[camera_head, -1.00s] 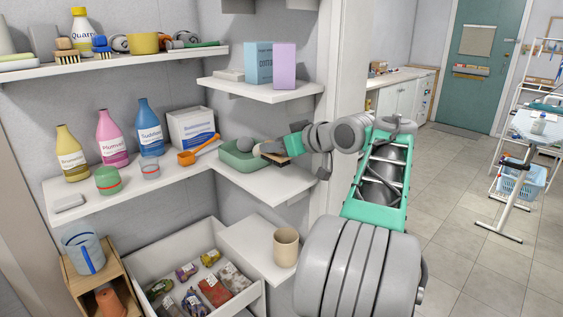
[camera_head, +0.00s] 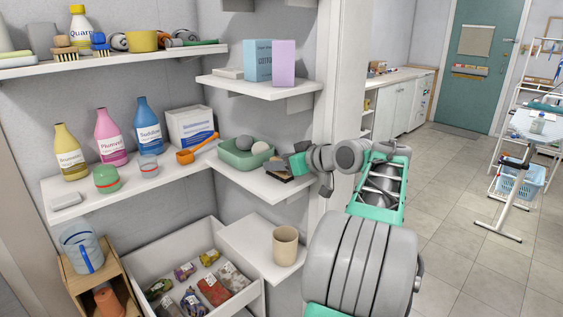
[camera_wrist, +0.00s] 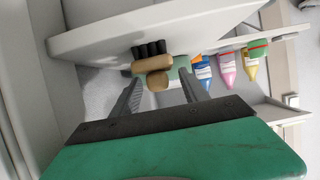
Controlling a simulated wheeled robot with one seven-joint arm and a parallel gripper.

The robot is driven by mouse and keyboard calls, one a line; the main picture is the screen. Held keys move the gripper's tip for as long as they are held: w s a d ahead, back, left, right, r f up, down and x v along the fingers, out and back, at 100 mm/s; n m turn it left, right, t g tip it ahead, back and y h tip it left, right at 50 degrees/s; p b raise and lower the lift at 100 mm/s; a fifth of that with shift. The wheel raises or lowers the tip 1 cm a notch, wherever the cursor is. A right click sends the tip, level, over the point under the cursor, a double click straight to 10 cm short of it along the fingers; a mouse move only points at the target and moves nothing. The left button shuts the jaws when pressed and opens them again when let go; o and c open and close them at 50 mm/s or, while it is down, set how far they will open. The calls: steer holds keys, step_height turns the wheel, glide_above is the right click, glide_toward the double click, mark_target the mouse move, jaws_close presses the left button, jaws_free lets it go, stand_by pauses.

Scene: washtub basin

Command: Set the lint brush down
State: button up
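The lint brush (camera_head: 277,170) rests on the middle right shelf, at the right side of the green tray. In the wrist view the brush (camera_wrist: 152,62) shows a tan wooden body and dark bristles. My gripper (camera_wrist: 160,84) is open, with its two fingers apart.
A shelf with a blue box (camera_head: 257,60) and a purple box (camera_head: 283,63) is above. A beige cup (camera_head: 285,245) stands below.

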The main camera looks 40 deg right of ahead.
steer(key=shift+o, duration=0.7)
steer(key=shift+r, duration=0.1)
steer(key=shift+s+r, duration=0.15)
steer(key=shift+r, duration=0.05)
steer(key=v, duration=1.1)
steer(key=shift+s+p, duration=0.3)
steer(key=shift+s, duration=0.05)
steer(key=shift+r, duration=0.15)
